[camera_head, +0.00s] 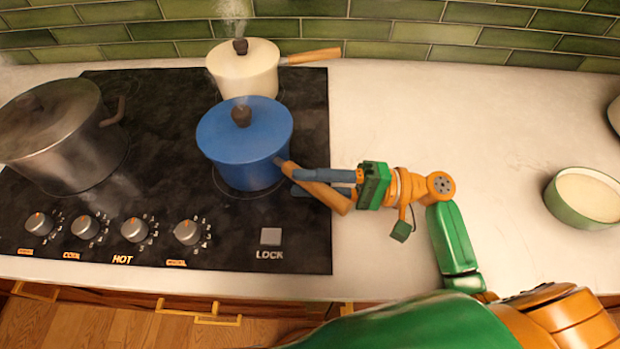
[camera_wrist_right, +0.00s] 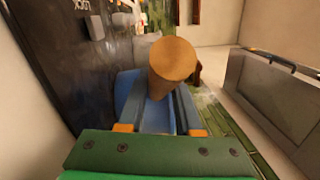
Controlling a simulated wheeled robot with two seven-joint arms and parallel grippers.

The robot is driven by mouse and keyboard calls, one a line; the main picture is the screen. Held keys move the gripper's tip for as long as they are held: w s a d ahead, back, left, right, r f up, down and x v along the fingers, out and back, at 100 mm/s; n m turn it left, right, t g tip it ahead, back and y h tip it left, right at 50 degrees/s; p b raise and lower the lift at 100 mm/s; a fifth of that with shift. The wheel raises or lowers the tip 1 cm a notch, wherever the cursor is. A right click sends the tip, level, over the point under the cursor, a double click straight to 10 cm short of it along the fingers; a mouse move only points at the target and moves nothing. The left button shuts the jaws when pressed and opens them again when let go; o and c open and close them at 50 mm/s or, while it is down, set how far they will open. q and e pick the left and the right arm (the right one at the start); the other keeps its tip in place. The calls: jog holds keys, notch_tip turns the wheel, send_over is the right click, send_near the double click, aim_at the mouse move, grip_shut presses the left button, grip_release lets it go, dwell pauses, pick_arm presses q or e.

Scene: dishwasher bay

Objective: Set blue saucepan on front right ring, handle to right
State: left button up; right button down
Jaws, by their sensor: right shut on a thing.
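The blue saucepan (camera_head: 240,155) stands on the front right ring (camera_head: 222,186) of the black hob, with its lid on. Its wooden handle (camera_head: 318,187) points right and slightly toward the front edge. My right gripper (camera_head: 310,182) is shut on the handle, its two blue fingers on either side. In the right wrist view the round handle end (camera_wrist_right: 172,62) rises between the fingers (camera_wrist_right: 160,108), with blue behind it. Most of the ring is hidden under the pan. My left gripper is not in view.
A cream lidded saucepan (camera_head: 243,70) stands right behind the blue one, steaming. A large steel pot (camera_head: 58,140) is on the left of the hob (camera_head: 165,100). Several knobs line the front. The counter (camera_head: 420,110) is mostly clear, with a green bowl (camera_head: 584,198) at right.

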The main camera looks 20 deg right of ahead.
dwell(0.4)
grip_release()
jog(key=shift+f, duration=0.15)
notch_tip(320, 180, up, 8)
jog(key=p, duration=0.7)
jog(key=shift+r, duration=0.2)
jog(key=shift+f, duration=0.1)
dwell(0.4)
